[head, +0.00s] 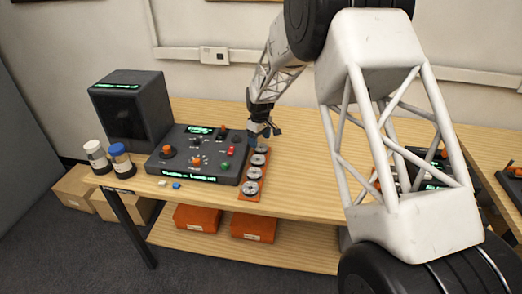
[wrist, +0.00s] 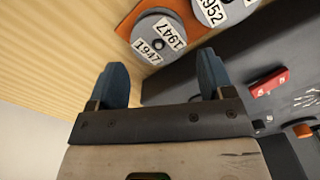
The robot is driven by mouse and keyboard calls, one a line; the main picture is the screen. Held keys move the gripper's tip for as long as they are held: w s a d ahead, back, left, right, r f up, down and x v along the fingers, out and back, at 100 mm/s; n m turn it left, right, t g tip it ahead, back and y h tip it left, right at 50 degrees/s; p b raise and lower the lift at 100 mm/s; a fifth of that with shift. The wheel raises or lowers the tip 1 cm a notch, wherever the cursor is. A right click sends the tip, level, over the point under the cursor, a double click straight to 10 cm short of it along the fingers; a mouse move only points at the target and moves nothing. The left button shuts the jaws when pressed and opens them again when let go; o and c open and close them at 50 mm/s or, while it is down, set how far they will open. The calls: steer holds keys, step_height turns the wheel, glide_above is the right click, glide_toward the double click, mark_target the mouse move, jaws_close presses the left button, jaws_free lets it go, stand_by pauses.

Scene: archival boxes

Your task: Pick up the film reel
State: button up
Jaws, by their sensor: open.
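Several grey film reels lie in a row on an orange strip (head: 244,197) at the right of the control console; one is the reel (head: 253,173) near the middle. In the wrist view, a reel labelled 1947 (wrist: 158,32) lies just beyond the fingertips on the orange strip (wrist: 125,28). Part of a reel labelled 1952 (wrist: 222,8) shows at the top edge. My gripper (head: 265,131) is over the far end of the row. In the wrist view, my gripper (wrist: 161,70) has its blue fingers apart with nothing between them.
The console (head: 196,152) with knobs and buttons stands close beside the row. A dark box (head: 130,108) and two jars (head: 121,160) stand to the left. Small blocks (head: 176,185) lie in front. Orange boxes (head: 197,218) sit on the lower shelf. Bare tabletop (head: 305,190) is right of the reels.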

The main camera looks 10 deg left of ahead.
mark_target(260, 145)
steer(key=shift+f, duration=1.9)
steer(key=c, duration=0.7)
steer(key=shift+r, duration=0.15)
steer(key=shift+r, duration=0.55)
steer(key=shift+s+d+r, duration=0.1)
steer(key=shift+s+r, duration=0.1)
steer(key=shift+r, duration=0.35)
steer(key=shift+s+d+r, duration=0.1)
steer(key=shift+s+r, duration=0.1)
steer(key=shift+r, duration=0.35)
steer(key=s+d, duration=0.2)
steer(key=s, duration=0.2)
steer(key=s+d+r, duration=0.1)
steer(key=s, duration=0.4)
steer(key=s+d, duration=0.2)
steer(key=s, duration=0.3)
steer(key=shift+d+r, duration=0.2)
steer(key=shift+d, duration=0.15)
